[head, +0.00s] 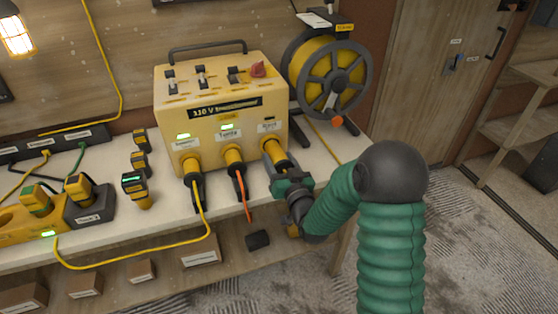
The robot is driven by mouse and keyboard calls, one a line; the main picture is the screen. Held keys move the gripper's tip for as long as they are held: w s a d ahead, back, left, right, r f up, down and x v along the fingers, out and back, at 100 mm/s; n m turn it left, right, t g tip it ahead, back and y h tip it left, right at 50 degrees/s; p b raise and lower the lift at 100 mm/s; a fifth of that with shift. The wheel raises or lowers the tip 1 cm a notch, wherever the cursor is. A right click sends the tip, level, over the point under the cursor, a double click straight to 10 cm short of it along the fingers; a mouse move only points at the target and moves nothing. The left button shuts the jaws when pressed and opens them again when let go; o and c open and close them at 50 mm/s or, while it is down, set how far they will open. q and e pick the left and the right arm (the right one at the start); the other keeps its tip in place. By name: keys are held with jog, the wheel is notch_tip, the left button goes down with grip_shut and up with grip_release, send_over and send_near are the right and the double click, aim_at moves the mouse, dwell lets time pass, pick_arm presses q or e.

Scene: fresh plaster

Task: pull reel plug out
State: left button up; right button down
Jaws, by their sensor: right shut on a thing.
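A yellow transformer box (213,105) stands on the bench, with three yellow sockets along its lower front. Black plugs hang from the left socket (190,163), with a yellow cable, and the middle socket (232,155), with an orange cable. My right gripper (288,180) is shut on the reel plug at the mouth of the right socket (272,147). The jaws hide most of that plug, so I cannot tell how deep it sits. The lamps above the left and middle sockets glow green; the right one looks dark. My left gripper is not in view.
A cable reel (327,78) with yellow cable stands right of the box. Chargers and batteries (78,187) lie on the bench at left. A yellow cable (130,262) loops over the front edge. Small boxes (200,250) sit on the lower shelf.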

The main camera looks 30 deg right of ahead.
jog(key=shift+f, duration=0.2)
jog(key=shift+s+b, duration=0.3)
jog(key=shift+s, duration=0.1)
jog(key=shift+s+a+r, duration=0.1)
jog(key=shift+r, duration=0.05)
jog(key=c, duration=0.8)
grip_release()
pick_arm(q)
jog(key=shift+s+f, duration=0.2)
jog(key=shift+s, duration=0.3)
pick_arm(e)
jog(key=shift+o, duration=0.5)
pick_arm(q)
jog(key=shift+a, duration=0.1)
